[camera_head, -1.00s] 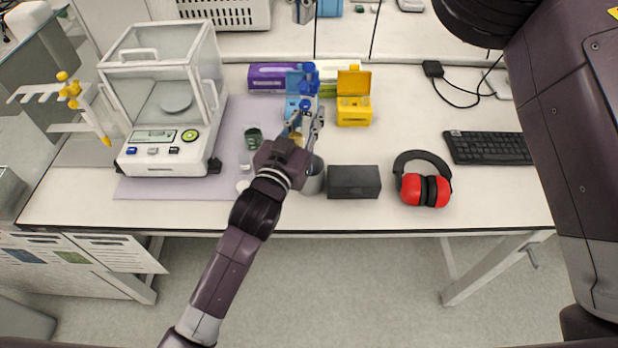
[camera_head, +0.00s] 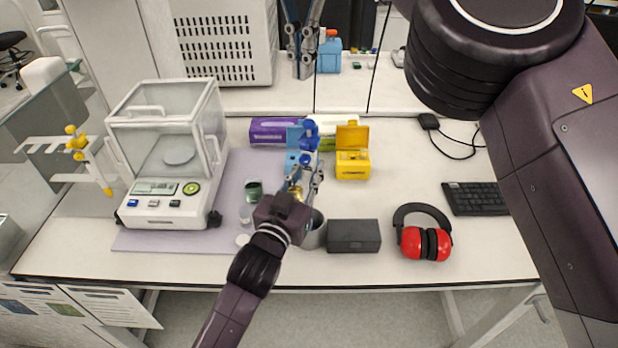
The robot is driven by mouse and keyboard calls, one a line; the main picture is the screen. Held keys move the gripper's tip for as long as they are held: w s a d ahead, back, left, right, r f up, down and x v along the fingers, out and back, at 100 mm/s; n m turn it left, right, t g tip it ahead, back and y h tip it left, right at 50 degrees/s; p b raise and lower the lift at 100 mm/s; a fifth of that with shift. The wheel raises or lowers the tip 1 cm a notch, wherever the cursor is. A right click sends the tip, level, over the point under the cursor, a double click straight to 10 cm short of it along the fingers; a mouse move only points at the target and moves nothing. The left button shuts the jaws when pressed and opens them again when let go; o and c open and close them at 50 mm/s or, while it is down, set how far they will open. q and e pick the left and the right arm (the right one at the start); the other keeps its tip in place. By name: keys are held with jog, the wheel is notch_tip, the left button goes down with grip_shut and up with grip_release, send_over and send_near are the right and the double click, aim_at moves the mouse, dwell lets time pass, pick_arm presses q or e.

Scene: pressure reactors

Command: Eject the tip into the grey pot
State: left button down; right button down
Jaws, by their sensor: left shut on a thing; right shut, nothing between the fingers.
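My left gripper (camera_head: 304,180) is shut on a blue-topped pipette (camera_head: 310,136) and holds it above the bench. The pipette's lower part and any tip on it are hidden behind my gripper and wrist. The grey pot (camera_head: 315,236) stands near the front of the bench, partly covered by my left wrist, just right of it. I cannot tell whether the pipette is over the pot's mouth. My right gripper (camera_head: 303,62) is shut and empty, hanging at the top middle, far from the pot.
A dark grey box (camera_head: 354,236) stands right of the pot. Behind are an open blue tip box (camera_head: 294,160) and an open yellow one (camera_head: 352,166). A balance (camera_head: 168,200) is left, a small green-filled beaker (camera_head: 254,191) beside it. Red earmuffs (camera_head: 426,244) lie right.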

aim_at(309, 146)
pick_arm(q)
jog(key=shift+r+p, duration=3)
jog(key=shift+r, duration=0.3)
